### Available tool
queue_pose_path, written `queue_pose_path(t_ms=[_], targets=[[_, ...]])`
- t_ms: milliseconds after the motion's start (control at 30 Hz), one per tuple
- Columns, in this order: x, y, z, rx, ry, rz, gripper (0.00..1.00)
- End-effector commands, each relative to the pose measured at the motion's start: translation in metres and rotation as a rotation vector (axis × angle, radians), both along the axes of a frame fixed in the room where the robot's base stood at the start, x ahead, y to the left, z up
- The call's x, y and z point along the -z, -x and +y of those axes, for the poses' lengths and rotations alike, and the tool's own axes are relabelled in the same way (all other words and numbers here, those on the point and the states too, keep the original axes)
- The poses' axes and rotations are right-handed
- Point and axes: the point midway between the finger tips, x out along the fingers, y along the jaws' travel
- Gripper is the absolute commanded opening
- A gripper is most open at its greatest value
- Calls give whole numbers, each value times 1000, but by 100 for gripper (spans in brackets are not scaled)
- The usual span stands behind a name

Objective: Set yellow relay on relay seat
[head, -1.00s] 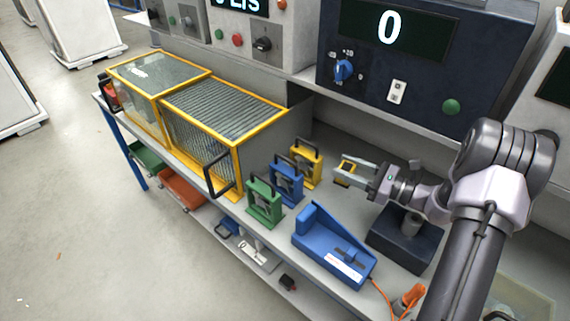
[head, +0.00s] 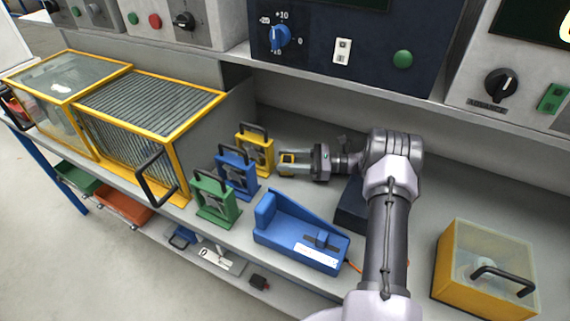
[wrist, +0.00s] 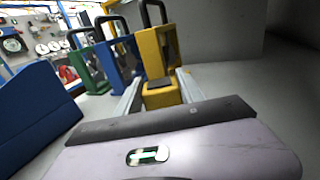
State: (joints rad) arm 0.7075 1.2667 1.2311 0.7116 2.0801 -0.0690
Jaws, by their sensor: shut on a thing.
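A small yellow block with a dark top, seemingly the yellow relay (head: 287,158), is between the fingers of my gripper (head: 286,164). It also shows in the wrist view (wrist: 161,97), held between the two grey fingers. My gripper is shut on it, just right of a yellow upright frame with a black handle (head: 246,143). In the wrist view the yellow frame (wrist: 150,50) stands directly behind the block; whether they touch I cannot tell. I cannot tell for sure which thing is the relay seat.
A blue frame (head: 246,179) and a green frame (head: 213,212) stand in a row with the yellow one. A blue wedge-shaped device (head: 280,225) lies in front. A yellow-edged cage (head: 150,105) is left; a yellow box with a clear lid (head: 455,277) is right.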

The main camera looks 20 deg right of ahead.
Motion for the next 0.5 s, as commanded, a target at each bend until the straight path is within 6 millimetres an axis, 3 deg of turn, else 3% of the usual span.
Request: queue_pose_path(t_ms=[300, 333, 400, 500], targets=[[2, 0, 0, 0, 2, -1, 3], [1, 0, 0, 0, 2, -1, 51], [1, 0, 0, 0, 2, -1, 65], [1, 0, 0, 0, 2, -1, 67]])
